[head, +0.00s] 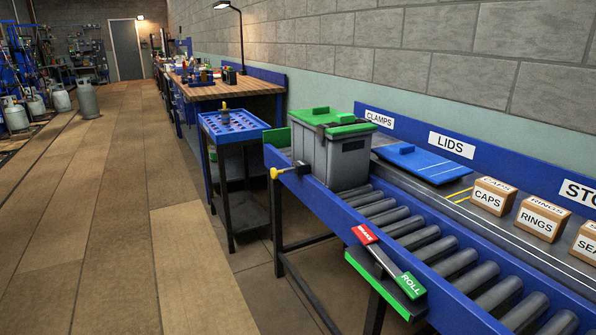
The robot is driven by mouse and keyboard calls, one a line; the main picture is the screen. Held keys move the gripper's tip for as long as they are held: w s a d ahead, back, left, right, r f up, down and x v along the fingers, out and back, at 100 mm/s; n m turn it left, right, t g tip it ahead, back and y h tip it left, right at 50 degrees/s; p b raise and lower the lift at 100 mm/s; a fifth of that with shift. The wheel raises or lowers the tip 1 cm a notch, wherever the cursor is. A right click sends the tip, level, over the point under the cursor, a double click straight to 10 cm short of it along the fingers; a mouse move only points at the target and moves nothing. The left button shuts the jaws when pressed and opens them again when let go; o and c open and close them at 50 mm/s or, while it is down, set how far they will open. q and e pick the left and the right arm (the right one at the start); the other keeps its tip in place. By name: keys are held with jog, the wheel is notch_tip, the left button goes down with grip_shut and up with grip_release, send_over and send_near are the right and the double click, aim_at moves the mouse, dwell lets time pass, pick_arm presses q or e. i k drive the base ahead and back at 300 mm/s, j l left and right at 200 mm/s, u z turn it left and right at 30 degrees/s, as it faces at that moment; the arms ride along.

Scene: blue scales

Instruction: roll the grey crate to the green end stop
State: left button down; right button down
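The grey crate (349,165) stands upright on the rollers at the far end of the blue-railed roller conveyor (408,236). It has a green lid (336,118) with a black strap or latch over its left side. A green plate (276,138), which looks like the end stop, shows just left of the crate and is partly hidden by it. I cannot tell whether they touch. A yellow knob (275,173) sticks out from the near rail below the crate. Neither gripper is in view.
Behind the conveyor, a shelf carries a blue lid (420,163) and boxes marked CAPS (493,196) and RINGS (541,219). A blue-topped cart (233,124) stands left of the conveyor's end.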

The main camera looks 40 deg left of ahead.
aim_at(341, 163)
jog(key=j+u, duration=0.1)
jog(key=u, duration=0.25)
jog(key=i+u, duration=0.1)
jog(key=u, duration=0.25)
jog(key=j+u, duration=0.1)
jog(key=u, duration=0.3)
jog(key=i, duration=0.05)
